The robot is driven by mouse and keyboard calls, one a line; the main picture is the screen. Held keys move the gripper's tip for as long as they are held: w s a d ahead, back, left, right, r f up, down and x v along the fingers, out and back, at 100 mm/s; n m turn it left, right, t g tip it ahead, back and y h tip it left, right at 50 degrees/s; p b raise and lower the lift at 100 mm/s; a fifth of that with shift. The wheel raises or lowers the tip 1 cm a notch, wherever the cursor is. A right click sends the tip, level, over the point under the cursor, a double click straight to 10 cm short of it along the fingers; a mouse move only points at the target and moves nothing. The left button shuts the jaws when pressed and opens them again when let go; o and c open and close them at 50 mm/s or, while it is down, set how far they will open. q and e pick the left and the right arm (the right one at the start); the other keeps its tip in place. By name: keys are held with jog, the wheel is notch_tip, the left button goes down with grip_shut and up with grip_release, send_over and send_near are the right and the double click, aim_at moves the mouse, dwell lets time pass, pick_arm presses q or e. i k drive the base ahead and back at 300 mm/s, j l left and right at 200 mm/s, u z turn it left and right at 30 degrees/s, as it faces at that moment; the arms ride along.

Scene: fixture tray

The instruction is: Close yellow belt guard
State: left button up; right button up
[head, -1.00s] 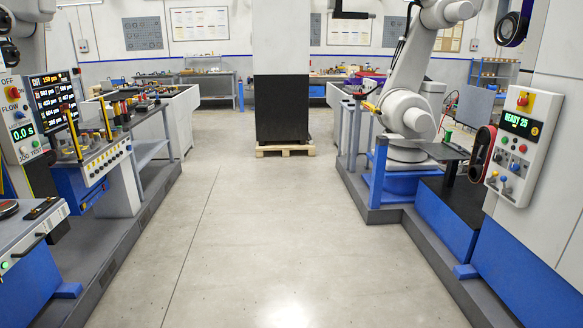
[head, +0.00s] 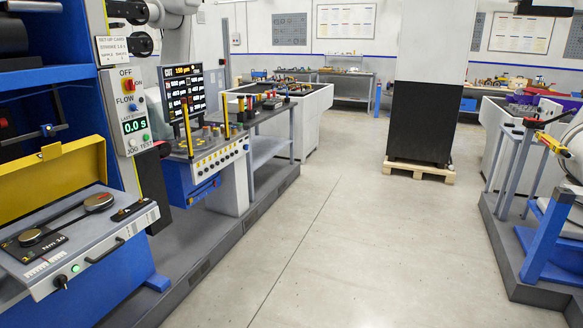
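The yellow belt guard (head: 55,180) is at the left of the head view. Neither of my grippers is in view.
Open grey floor (head: 300,240) fills the middle. A dark block on a pallet (head: 419,170) stands at the back.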

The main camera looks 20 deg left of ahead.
aim_at(28, 183)
jog(key=i+j+u, duration=0.1)
jog(key=i+u, duration=0.75)
jog(key=i+l+u, duration=0.1)
jog(key=i+u, duration=0.15)
jog(key=u, duration=0.2)
jog(key=i+j+u, duration=0.15)
jog(key=i+u, duration=0.85)
jog(key=i+l+u, duration=0.45)
jog(key=k+u, duration=0.1)
jog(key=u, duration=0.25)
jog(key=k+l+u, duration=0.1)
jog(key=u, duration=0.3)
jog(key=l+u, duration=0.1)
jog(key=u, duration=0.2)
